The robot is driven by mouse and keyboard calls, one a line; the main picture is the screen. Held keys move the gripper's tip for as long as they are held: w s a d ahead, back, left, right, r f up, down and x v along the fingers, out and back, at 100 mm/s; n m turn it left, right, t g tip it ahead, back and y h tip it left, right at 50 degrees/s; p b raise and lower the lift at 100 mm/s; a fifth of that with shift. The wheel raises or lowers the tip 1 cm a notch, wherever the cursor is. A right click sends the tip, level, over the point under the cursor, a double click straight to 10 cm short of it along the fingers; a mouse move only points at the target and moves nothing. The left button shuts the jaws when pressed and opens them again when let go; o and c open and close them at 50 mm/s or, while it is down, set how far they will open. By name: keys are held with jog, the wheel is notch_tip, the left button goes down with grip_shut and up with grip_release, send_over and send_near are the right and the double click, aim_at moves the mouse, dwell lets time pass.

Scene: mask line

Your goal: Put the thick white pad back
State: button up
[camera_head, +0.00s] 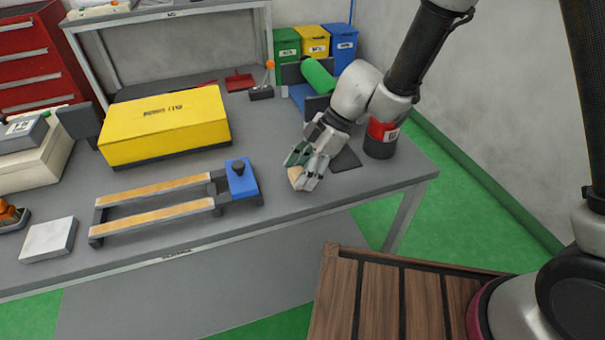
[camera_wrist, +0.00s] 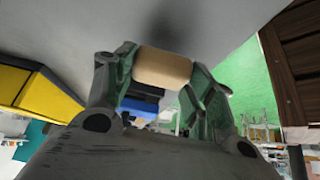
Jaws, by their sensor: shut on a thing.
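My gripper (camera_head: 303,173) is over the right front part of the workbench (camera_head: 285,225), close to its front edge. It is shut on a small tan block with rounded edges (camera_wrist: 163,67), gripped between both fingers; only a bit of the tan block shows in the head view (camera_head: 296,174). A thick white pad (camera_head: 48,239) lies flat at the left front of the bench, far from my gripper. In the head view I cannot tell whether the tan block touches the bench.
A clamp frame with wooden rails and a blue block (camera_head: 241,181) stands left of my gripper. Behind it is a yellow box (camera_head: 165,125). A dark flat mat (camera_head: 345,158) and a red-black can (camera_head: 381,139) are to the right. A green roller (camera_head: 318,75) stands behind.

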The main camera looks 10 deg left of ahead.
jog(key=shift+f, duration=0.65)
jog(key=o, duration=1.1)
jog(key=shift+f, duration=0.1)
jog(key=shift+c, duration=0.2)
